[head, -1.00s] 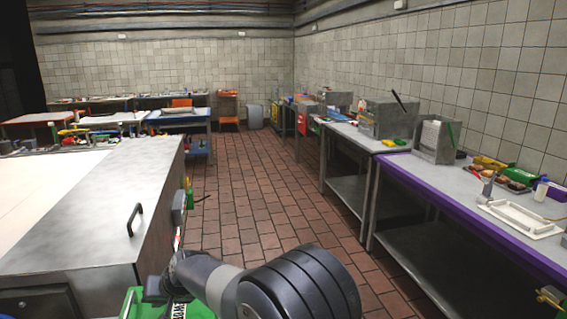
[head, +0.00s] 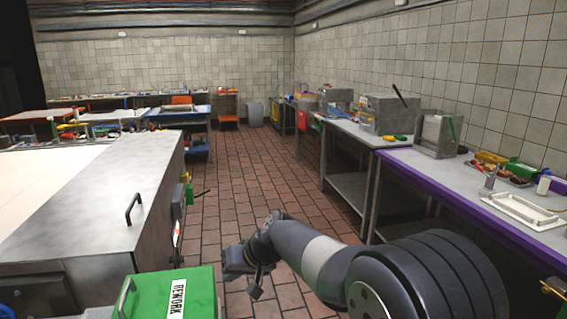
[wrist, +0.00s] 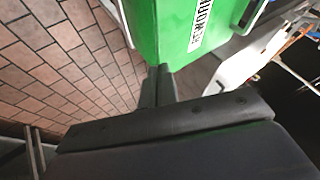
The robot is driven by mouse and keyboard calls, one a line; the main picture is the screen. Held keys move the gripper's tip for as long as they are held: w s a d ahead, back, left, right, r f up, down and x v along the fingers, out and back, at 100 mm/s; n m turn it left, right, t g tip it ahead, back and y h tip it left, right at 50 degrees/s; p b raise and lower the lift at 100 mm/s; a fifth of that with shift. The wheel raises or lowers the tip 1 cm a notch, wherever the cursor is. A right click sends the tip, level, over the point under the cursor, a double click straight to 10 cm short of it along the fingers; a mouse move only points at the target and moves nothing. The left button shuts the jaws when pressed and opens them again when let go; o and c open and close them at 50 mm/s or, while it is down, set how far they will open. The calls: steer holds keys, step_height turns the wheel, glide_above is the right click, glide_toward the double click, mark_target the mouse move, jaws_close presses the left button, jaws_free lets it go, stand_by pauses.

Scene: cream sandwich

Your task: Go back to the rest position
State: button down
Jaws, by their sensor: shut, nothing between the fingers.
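My gripper (head: 256,290) hangs at the end of my arm over the brick-red tiled floor, low in the middle of the head view. In the wrist view its dark fingers (wrist: 158,85) are together with nothing between them. A green box (head: 190,288) with a white label reading REWORK stands just left of my gripper in the head view. The green box (wrist: 175,35) also fills the top middle of the wrist view, beyond the fingertips. Whether the fingers touch it cannot be told from the wrist view; the head view shows them apart.
A metal counter (head: 100,215) with a black handle stands at left. A purple-edged table (head: 450,185) on the right holds a white tray (head: 520,209), small food items and grey metal boxes. The tiled aisle (head: 265,165) between them is open.

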steer(key=shift+v, duration=2.2)
steer(key=shift+d+f, duration=0.1)
